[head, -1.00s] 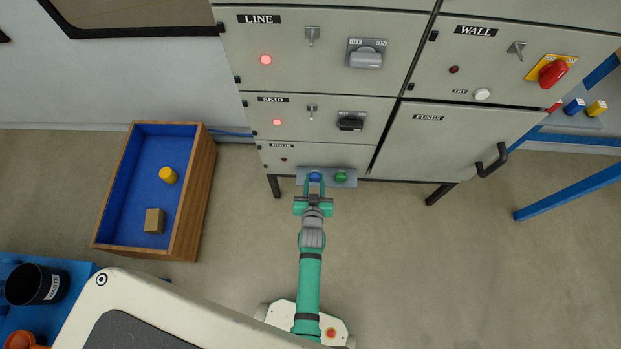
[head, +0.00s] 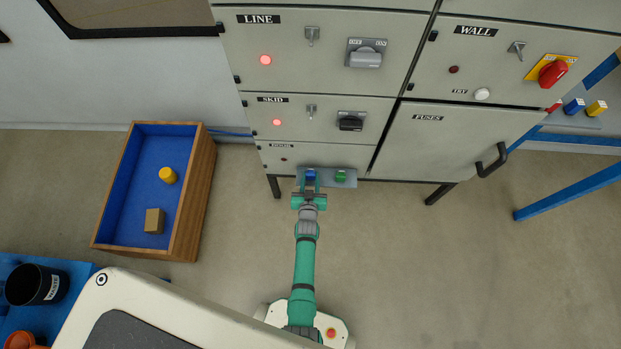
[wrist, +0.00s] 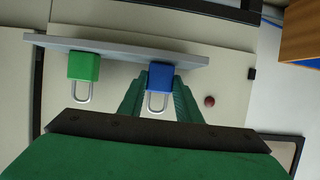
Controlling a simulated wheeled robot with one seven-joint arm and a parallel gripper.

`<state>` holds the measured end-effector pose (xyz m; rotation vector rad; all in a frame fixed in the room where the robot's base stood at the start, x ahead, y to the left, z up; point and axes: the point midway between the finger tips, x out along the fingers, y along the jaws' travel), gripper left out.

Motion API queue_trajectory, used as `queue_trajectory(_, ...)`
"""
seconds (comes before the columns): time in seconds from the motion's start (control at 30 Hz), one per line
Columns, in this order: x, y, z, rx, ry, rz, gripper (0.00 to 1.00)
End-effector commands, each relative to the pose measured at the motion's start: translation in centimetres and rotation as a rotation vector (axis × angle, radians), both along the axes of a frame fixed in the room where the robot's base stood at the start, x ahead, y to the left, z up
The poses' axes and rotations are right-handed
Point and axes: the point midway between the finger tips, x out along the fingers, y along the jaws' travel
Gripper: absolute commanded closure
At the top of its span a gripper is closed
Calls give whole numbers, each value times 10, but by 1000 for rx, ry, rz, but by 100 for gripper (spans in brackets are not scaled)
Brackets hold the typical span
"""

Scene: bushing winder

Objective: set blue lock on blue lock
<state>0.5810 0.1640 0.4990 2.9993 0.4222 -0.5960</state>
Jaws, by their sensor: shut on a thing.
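The blue lock (wrist: 160,78) is a blue block with a silver shackle, and it sits between the two fingers of my gripper (wrist: 160,100) in the wrist view. It also shows in the head view (head: 310,175), at the small grey shelf (head: 327,184) below the cabinet. My gripper (head: 309,184) is shut on it. Whether the lock touches the shelf is unclear. A green lock (wrist: 83,67) with a shackle is beside it at the shelf, and it shows to its right in the head view (head: 341,176). Another blue block (head: 574,107) is on a ledge at far right.
Red (head: 553,107) and yellow (head: 596,107) blocks flank the far blue one. The cabinet panels (head: 460,150) rise behind the shelf. A wooden tray (head: 190,215) with a blue floor holds a yellow cylinder (head: 168,175) and a tan block (head: 154,221).

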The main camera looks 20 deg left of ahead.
Motion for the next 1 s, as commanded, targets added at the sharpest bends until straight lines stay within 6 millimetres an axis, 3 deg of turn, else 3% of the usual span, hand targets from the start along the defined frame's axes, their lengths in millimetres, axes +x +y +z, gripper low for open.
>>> queue_trajectory(0.3,0,0,-2,0,-1,0,93)
queue_trajectory(0.33,0,0,-2,0,0,0,64)
queue_trajectory(0.4,0,0,-2,0,0,0,51)
queue_trajectory(0.77,0,0,0,0,0,0,51)
queue_trajectory(1.0,-26,-6,10,0,1,2,51)
